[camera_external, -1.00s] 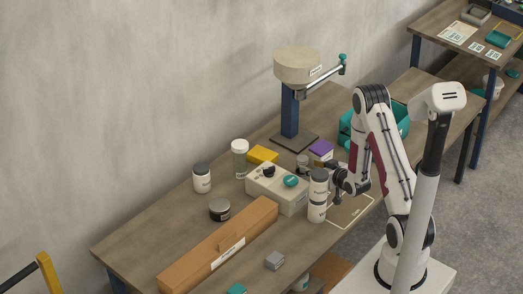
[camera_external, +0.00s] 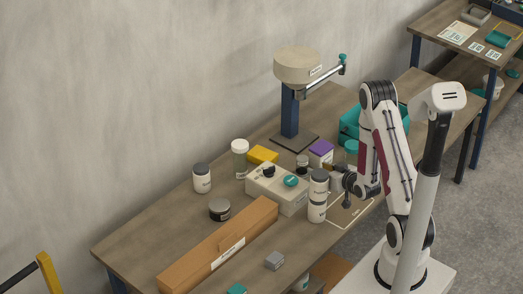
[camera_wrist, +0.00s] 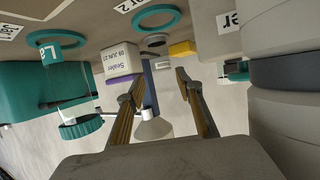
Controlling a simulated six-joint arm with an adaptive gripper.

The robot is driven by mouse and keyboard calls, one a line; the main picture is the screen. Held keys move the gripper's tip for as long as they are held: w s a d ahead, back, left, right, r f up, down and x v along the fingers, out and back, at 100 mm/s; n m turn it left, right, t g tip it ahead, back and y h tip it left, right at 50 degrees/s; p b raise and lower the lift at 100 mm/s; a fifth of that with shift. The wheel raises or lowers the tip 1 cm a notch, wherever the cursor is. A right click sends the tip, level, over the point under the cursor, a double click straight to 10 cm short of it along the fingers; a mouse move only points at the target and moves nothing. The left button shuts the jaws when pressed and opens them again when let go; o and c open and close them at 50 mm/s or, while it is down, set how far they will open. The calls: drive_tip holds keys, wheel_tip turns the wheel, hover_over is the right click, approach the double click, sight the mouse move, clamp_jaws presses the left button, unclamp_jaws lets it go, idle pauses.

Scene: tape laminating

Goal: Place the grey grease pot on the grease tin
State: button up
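A short round grey pot with a dark lid (camera_external: 219,210) sits on the table left of the white box. A smaller grey pot with a dark lid (camera_external: 302,161) stands behind the white box, near the purple-topped carton. The labels are too small to tell which is the grease pot or the grease tin. Two pale dark-lidded canisters (camera_external: 318,195) stand stacked beside my gripper (camera_external: 332,167); a large pale cylinder with a dark band (camera_wrist: 284,72) fills the right of the wrist view. In that view my gripper (camera_wrist: 161,82) is open, its fingers apart with nothing between them.
A purple-topped carton (camera_external: 321,151), a yellow box (camera_external: 263,154) and the white box with knobs (camera_external: 276,189) crowd the middle. A stand with a round head (camera_external: 297,67) rises behind. A teal bin (camera_external: 351,124) is at the right. A long brown carton (camera_external: 220,249) lies in front.

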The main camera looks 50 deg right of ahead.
sight(307, 163)
drive_tip(key=shift+w, duration=0.1)
drive_tip(key=shift+c, duration=0.3)
drive_tip(key=shift+w+d+f+n+t+y, duration=0.1)
drive_tip(key=shift+w+d+n+t+y, duration=0.1)
drive_tip(key=shift+w+d+n+y, duration=0.3)
drive_tip(key=shift+w+d+n+t+y, duration=0.2)
drive_tip(key=shift+w+d+n+y, duration=0.1)
drive_tip(key=shift+w+y, duration=0.4)
drive_tip(key=shift+w+d+f+n+y, duration=0.15)
drive_tip(key=shift+w+d+n+y, duration=0.25)
drive_tip(key=shift+d+n, duration=0.1)
drive_tip(key=shift+d+f+n+y, duration=0.2)
drive_tip(key=shift+d+n+y, duration=0.3)
drive_tip(key=shift+w, duration=0.1)
drive_tip(key=shift+x, duration=1.25)
drive_tip(key=shift+w+f, duration=0.15)
drive_tip(key=shift+x, duration=2.4)
drive_tip(key=shift+a+f, duration=0.1)
drive_tip(key=shift+f, duration=0.05)
